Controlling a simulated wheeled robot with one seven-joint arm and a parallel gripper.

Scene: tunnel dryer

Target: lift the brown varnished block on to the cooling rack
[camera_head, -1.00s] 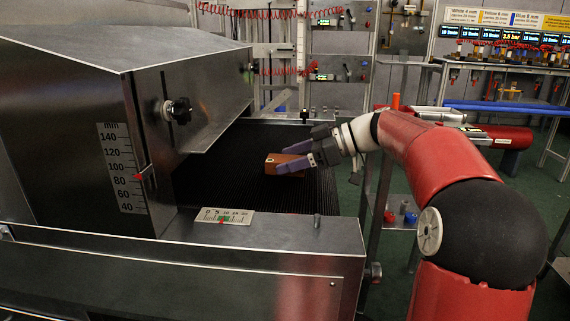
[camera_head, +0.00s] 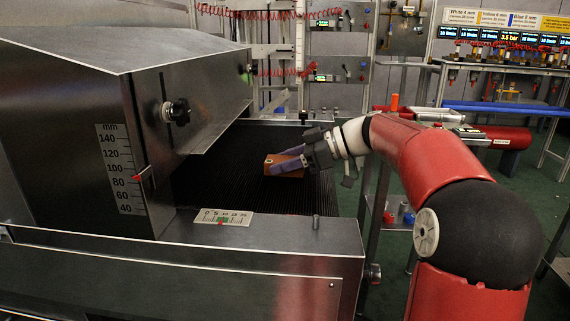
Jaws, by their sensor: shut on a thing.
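The brown block (camera_head: 272,163) lies on the dark conveyor belt (camera_head: 240,185), just outside the dryer's opening. My gripper (camera_head: 287,160) reaches in from the right and is shut on the block, with purple-grey fingers covering part of it. The block appears low at the belt; I cannot tell whether any gap lies under it. I cannot tell for sure which structure is the cooling rack; a metal stand with a shelf (camera_head: 396,222) is right of the belt, partly hidden by my arm.
The steel dryer housing (camera_head: 75,95) with its height scale overhangs the belt at the left. A steel ledge (camera_head: 270,235) borders the belt in front. Red and blue caps (camera_head: 389,217) sit on the stand's shelf.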

